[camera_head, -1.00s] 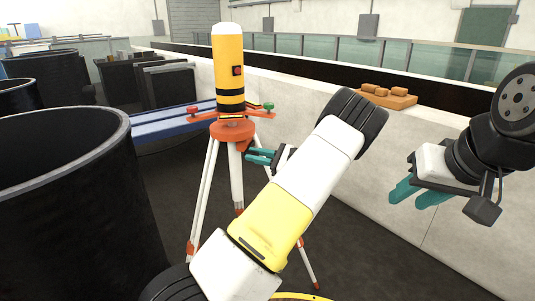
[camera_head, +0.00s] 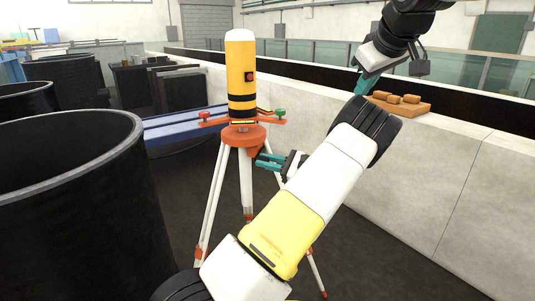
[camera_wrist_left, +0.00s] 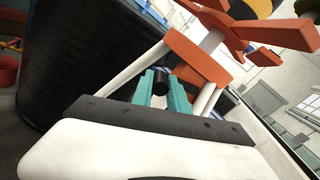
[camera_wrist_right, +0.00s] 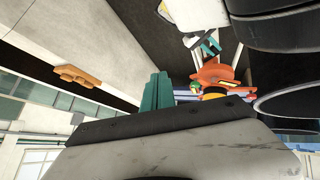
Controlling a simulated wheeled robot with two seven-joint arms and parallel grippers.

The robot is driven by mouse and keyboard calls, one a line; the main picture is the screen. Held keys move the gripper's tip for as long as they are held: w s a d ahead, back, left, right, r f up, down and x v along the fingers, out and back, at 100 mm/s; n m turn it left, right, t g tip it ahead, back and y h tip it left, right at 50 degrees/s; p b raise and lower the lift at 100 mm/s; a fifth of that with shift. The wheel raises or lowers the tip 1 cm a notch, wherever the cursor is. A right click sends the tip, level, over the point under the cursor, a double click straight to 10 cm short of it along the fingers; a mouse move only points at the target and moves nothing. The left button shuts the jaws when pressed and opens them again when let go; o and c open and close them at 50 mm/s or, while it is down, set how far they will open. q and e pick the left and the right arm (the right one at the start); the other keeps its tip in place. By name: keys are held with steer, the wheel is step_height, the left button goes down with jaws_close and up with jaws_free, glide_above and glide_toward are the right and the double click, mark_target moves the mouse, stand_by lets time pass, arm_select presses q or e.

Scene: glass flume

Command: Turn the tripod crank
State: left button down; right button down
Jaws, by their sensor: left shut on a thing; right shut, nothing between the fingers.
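The tripod (camera_head: 219,190) stands upright on white legs with an orange head (camera_head: 243,135). It bears a yellow instrument (camera_head: 241,65) with black bands and a white top. My left gripper (camera_head: 259,160) is at the right side of the tripod, just below the head. In the left wrist view its teal fingers are shut on a short black crank handle (camera_wrist_left: 161,80) by the orange tripod part (camera_wrist_left: 196,60). The rest of the crank is hidden. My right gripper (camera_head: 359,86) is shut and empty, tilted down near the wall top. Its fingers (camera_wrist_right: 157,91) touch in the right wrist view.
A large black tank (camera_head: 80,220) stands at the left. A pale concrete wall (camera_head: 440,180) runs along the right. A blue beam (camera_head: 185,123) lies behind the tripod.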

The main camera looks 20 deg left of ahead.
steer(key=w+a+f+n+g, duration=0.1)
steer(key=w+a+f+n, duration=0.1)
steer(key=a+f, duration=0.45)
steer(key=w+a+f+n+g, duration=0.1)
steer(key=a+f+n+g, duration=0.15)
steer(key=a, duration=0.75)
steer(key=w+a+f+n+g, duration=0.1)
steer(key=w+a+f+n, duration=0.1)
steer(key=a+f, duration=0.5)
steer(key=w+a+r+x, duration=0.1)
steer(key=w+x, duration=0.1)
steer(key=x, duration=0.9)
steer(key=shift+w+a+f, duration=0.25)
steer(key=shift+f, duration=0.05)
steer(key=shift+f, duration=0.1)
steer(key=shift+w+f, duration=0.25)
steer(key=shift+f, duration=0.2)
